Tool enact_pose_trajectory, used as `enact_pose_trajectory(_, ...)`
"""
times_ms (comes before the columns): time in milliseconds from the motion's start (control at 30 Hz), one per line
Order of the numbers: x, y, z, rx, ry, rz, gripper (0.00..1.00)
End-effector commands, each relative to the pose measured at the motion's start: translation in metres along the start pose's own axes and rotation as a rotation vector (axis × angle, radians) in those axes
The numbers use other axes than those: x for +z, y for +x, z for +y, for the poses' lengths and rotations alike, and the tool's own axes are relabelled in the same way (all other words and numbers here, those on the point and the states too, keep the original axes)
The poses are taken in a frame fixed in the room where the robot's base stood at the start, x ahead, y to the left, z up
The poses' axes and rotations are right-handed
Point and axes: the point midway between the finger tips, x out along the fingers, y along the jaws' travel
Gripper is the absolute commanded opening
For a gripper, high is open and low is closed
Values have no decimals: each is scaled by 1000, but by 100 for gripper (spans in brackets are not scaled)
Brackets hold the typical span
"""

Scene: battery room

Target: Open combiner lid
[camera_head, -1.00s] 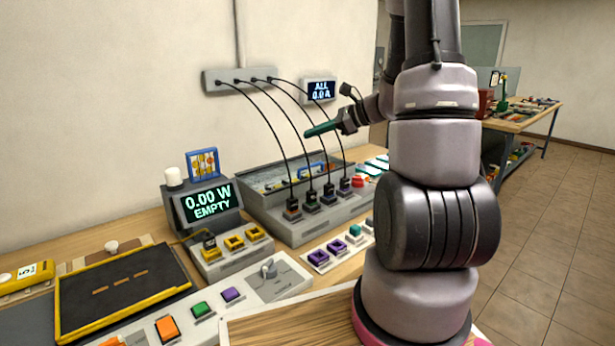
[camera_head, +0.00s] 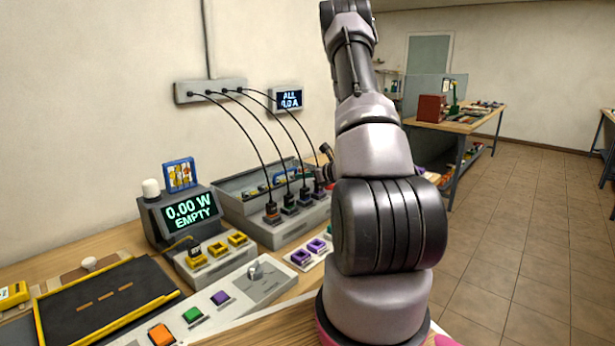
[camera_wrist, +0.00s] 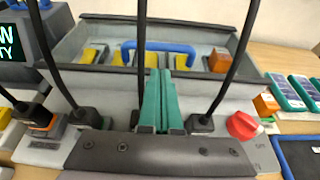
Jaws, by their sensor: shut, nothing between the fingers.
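The combiner (camera_head: 288,232) is a grey box on the bench with a shallow bay, several plugged black cables along its front and a blue handle (camera_wrist: 158,48) across the bay. In the head view the handle (camera_head: 284,174) shows behind the cables. Orange and yellow parts show under and beside the handle; whether a clear lid covers them I cannot tell. My gripper (camera_wrist: 163,74) has green fingers, closed together and empty, pointing at the handle from the front, between the cables. Whether they touch it is unclear. In the head view my arm hides the fingers.
Black cables (camera_head: 246,128) arch from a wall strip (camera_head: 210,91) to the combiner, close on both sides of my gripper. A red knob (camera_wrist: 242,124) sits at the front right. A display reading 0.00 W EMPTY (camera_head: 188,212) stands left.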

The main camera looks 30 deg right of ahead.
Motion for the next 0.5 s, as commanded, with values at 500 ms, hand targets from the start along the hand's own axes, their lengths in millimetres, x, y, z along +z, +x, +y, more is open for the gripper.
enact_pose_trajectory(500, 0, 48, 1, 1, 0, 0, 0)
